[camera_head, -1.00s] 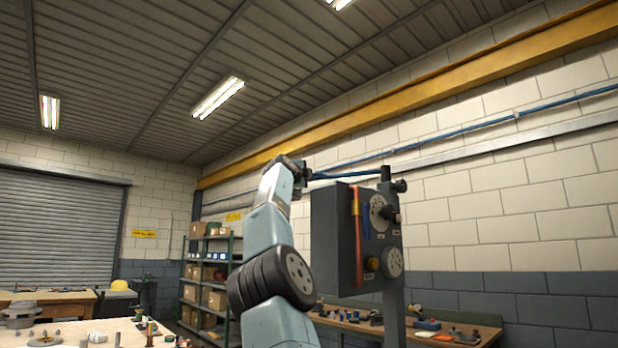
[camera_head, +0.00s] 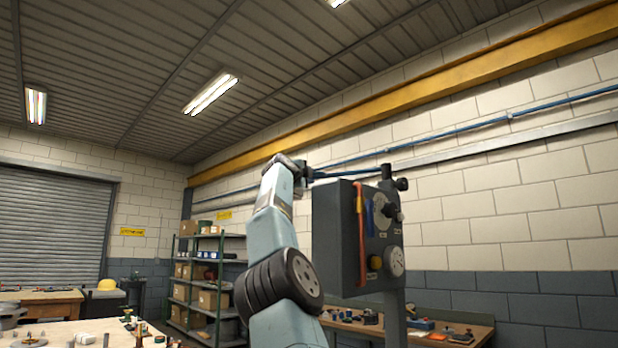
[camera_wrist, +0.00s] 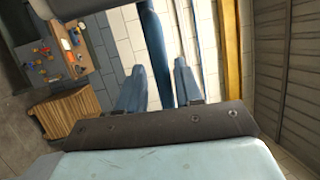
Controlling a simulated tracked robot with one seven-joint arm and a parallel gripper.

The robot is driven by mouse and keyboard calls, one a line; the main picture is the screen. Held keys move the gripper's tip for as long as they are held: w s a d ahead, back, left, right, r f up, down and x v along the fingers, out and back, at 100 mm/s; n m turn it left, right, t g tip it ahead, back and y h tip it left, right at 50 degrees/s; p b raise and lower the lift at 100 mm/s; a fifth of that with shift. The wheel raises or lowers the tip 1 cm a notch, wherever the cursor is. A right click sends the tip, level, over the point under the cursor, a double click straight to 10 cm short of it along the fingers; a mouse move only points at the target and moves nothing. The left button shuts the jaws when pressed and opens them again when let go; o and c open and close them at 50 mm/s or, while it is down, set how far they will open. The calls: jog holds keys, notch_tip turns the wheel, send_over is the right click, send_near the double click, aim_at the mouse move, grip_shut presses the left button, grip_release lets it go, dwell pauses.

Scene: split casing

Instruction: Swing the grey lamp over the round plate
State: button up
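My gripper (camera_head: 303,171) is raised at the left end of a blue bar (camera_head: 345,174), which runs to the top of a dark post beside a grey cabinet. In the wrist view, the bar (camera_wrist: 155,45) passes between my two blue fingers (camera_wrist: 160,82). The fingers stand apart; whether they press on the bar is unclear. I cannot clearly make out the grey lamp; any lamp head near my gripper is hidden or too small to tell. Two round discs sit on the cabinet's face, the lower one pale (camera_head: 395,262); I cannot tell whether either is the round plate.
The grey cabinet (camera_head: 334,240), with a red-orange strip and knobs, stands right of my arm. A workbench (camera_head: 460,331) with tools lies behind it. A shelf with boxes (camera_head: 208,299) stands left, and a table with small parts (camera_head: 60,331) is at the lower left.

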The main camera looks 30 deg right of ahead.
jog(key=shift+a+r, duration=0.1)
jog(key=v, duration=1.3)
jog(key=shift+s+a+f, duration=0.2)
jog(key=shift+s+f, duration=0.05)
dwell(1.0)
dwell(0.6)
